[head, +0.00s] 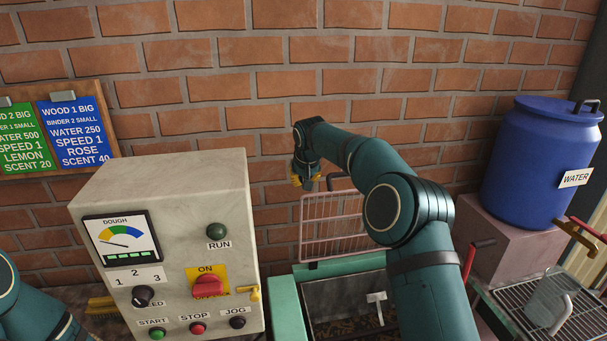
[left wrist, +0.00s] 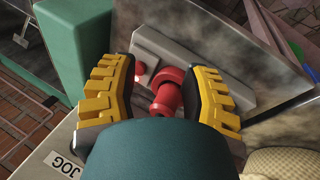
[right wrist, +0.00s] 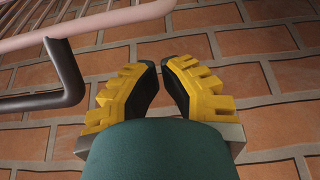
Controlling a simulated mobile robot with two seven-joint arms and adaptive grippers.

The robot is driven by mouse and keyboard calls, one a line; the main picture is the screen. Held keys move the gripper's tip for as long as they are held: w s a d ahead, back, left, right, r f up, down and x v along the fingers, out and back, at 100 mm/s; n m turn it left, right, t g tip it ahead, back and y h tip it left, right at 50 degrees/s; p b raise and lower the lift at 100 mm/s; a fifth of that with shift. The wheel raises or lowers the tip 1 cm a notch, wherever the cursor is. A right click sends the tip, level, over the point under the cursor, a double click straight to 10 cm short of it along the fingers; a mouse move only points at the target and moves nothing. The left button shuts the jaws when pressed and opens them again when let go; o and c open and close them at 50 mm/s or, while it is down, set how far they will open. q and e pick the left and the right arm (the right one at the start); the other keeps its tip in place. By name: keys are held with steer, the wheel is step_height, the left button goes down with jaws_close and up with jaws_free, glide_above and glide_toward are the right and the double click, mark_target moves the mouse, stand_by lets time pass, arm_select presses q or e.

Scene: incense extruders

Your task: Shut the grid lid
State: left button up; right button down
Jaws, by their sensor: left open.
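The grid lid (head: 335,226) is a pale pink wire grid standing raised behind the green trough of the machine, by the brick wall. Its dark bent handle (right wrist: 68,78) is at left in the right wrist view, with grid bars above it. My right gripper (head: 305,179) is just left of the handle at the lid's top; its fingertips (right wrist: 160,65) are close together with nothing between them, apart from the handle. My left gripper (left wrist: 166,75) is open, with a red cylindrical part (left wrist: 167,92) between or beyond its fingers; contact cannot be told. It is outside the head view.
A control box (head: 170,220) with a dial and buttons stands left of the green trough (head: 285,305). A blue water barrel (head: 540,165) sits on a block at right, near a wire rack (head: 510,300). The brick wall is close behind the lid.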

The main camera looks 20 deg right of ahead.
steer(key=shift+s+a+f, duration=0.1)
steer(key=shift+s+f, duration=0.05)
steer(key=shift+s, duration=0.6)
steer(key=shift+s+f, duration=0.1)
steer(key=shift+s, duration=0.65)
steer(key=shift+b, duration=0.35)
